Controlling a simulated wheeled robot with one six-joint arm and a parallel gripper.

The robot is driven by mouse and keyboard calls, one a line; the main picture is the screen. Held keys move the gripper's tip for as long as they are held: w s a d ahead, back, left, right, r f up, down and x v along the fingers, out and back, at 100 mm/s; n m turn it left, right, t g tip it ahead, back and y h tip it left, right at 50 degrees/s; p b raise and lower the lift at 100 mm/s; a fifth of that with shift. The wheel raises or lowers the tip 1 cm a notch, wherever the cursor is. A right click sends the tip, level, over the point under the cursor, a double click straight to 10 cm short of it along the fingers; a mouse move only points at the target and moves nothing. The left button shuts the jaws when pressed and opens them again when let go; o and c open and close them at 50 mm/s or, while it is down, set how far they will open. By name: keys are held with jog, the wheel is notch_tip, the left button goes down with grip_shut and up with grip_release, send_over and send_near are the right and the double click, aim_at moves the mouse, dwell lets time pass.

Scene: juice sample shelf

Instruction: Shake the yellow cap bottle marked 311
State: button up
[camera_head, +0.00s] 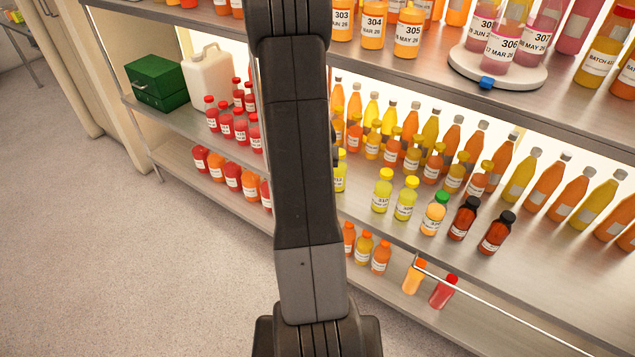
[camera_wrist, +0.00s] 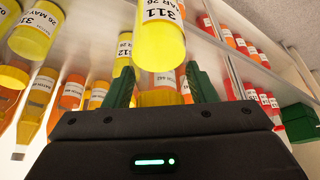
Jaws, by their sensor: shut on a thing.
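The bottle marked 311 (camera_wrist: 160,42) is in the upper middle of the wrist view, its label upside down in the picture and its contents yellow. My gripper (camera_wrist: 160,88) has its two green fingers on either side of the line of this bottle and is shut on it. I cannot make out exactly where the fingers touch it. In the head view my arm covers the gripper. A yellow-capped bottle (camera_head: 340,172) shows beside the arm there, partly hidden, its label unreadable.
Two yellow-capped bottles (camera_head: 382,192), a green-capped bottle (camera_head: 434,215) and two dark-capped bottles (camera_head: 463,218) stand along the middle shelf's front. Taller bottles stand close behind. Red-capped bottles (camera_head: 226,122) are left of my arm. The floor (camera_head: 120,260) at left is clear.

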jog(key=w+d, duration=0.4)
jog(key=w, duration=0.2)
jog(key=s+a, duration=0.4)
jog(key=s, duration=0.2)
dwell(0.8)
